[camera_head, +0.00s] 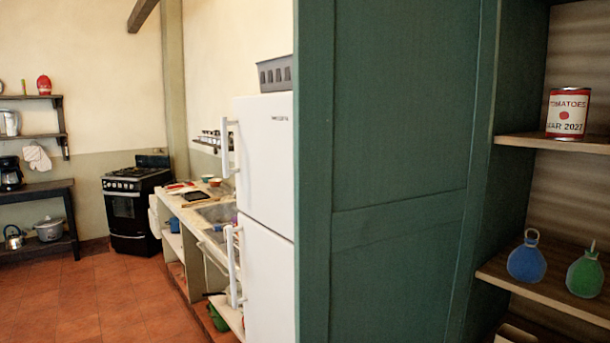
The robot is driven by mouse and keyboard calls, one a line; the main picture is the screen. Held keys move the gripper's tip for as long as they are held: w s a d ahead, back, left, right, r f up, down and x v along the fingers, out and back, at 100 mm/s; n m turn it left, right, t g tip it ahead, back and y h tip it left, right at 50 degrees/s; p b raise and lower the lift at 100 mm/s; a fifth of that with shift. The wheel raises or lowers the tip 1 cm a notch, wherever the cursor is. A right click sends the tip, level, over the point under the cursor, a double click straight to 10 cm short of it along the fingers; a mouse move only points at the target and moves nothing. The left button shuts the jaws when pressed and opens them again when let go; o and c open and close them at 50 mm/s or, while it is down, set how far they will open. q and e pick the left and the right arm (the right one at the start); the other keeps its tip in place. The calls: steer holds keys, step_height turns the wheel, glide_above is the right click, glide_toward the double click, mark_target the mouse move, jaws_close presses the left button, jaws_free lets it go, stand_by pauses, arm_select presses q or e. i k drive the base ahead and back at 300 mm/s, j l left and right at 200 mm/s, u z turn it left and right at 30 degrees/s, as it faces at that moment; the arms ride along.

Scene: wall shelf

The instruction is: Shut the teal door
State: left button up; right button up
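The teal door (395,170) is a tall panelled door that fills the middle right of the head view. It stands open, swung out from the shelf unit, so the shelves at the right are exposed. Its top and bottom edges run out of the picture. No handle shows on the part in view. Neither of my grippers is in view.
A tomato can (567,113) stands on the upper shelf (555,144). A blue round bottle (527,262) and a green one (585,275) stand on the lower shelf (550,293). A white fridge (265,180) is left of the door. Open tiled floor (85,300) lies at the left.

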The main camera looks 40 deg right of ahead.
mark_target(391, 98)
steer(key=i+j+z, duration=0.1)
steer(key=i, duration=0.3)
steer(key=i+j, duration=0.1)
steer(key=i, duration=0.35)
steer(key=i+z, duration=0.15)
steer(key=z, duration=0.3)
steer(key=i+z, duration=0.2)
steer(key=z, duration=0.25)
steer(key=i+j+z, duration=0.1)
steer(key=z, duration=0.35)
steer(key=i+j+z, duration=0.15)
steer(key=z, duration=0.3)
steer(key=i+z, duration=0.15)
steer(key=z, duration=0.3)
steer(key=i+j+z, duration=0.1)
steer(key=z, duration=0.35)
steer(key=i+j+z, duration=0.15)
steer(key=z, duration=0.3)
steer(key=i+j+z, duration=0.2)
steer(key=z, duration=0.25)
steer(key=i+j+z, duration=0.1)
steer(key=z, duration=0.35)
steer(key=j, duration=0.1)
